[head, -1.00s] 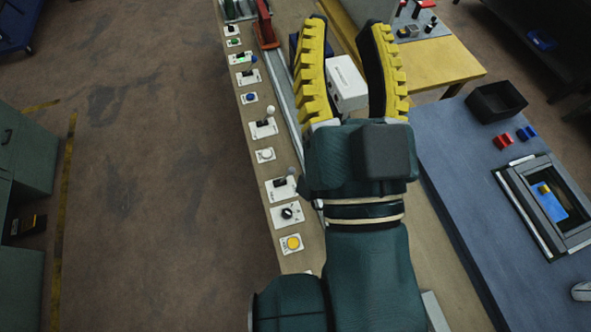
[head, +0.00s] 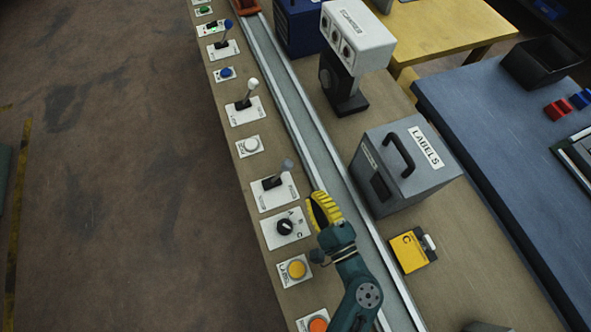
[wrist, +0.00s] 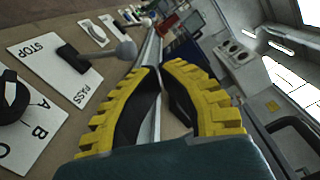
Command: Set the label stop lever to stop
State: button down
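The label stop lever (head: 275,181) has a dark stem and a grey ball knob. It stands on a white plate beside the rail and also shows in the wrist view (wrist: 88,57), where the plate reads STOP and PASS. The knob leans toward the rail, seemingly to the PASS side. My gripper (head: 313,198) is to the right of and below the lever in the head view, over the rail edge. In the wrist view its yellow fingers (wrist: 161,67) nearly meet at the tips, with nothing between them. It is apart from the lever.
A black selector knob (head: 286,227) marked A, B, C sits just in front of the lever. A yellow button (head: 297,269) is nearer still. A grey LABELS box (head: 408,165) stands across the rail (head: 290,105). Another lever (head: 245,103) stands farther along.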

aim_at(281, 172)
jog(key=shift+m+h, duration=0.9)
jog(key=s+d+f+b, duration=0.1)
jog(key=f, duration=0.2)
jog(key=s+d+f+b, duration=0.1)
jog(key=f, duration=0.2)
jog(key=s+d+f+b, duration=0.1)
jog(key=f, duration=0.2)
jog(key=shift+b, duration=0.3)
jog(key=shift+d, duration=0.1)
jog(key=shift+w+r, duration=0.1)
jog(key=shift+r, duration=0.05)
jog(key=x, duration=0.6)
jog(key=b+x, duration=0.1)
jog(key=x, duration=0.6)
jog(key=b+x, duration=0.1)
jog(key=x, duration=0.6)
jog(key=shift+w+d+r, duration=0.1)
jog(key=shift+w+r, duration=0.1)
jog(key=shift+r, duration=0.1)
jog(key=s, duration=0.1)
jog(key=s+a+p, duration=0.1)
jog(key=s+r, duration=0.1)
jog(key=shift+s+a+r, duration=0.1)
jog(key=shift+a+r, duration=0.05)
jog(key=shift+a, duration=0.1)
jog(key=shift+s+a+r, duration=0.1)
jog(key=shift+s+a, duration=0.05)
jog(key=shift+t, duration=0.3)
jog(key=shift+r, duration=0.1)
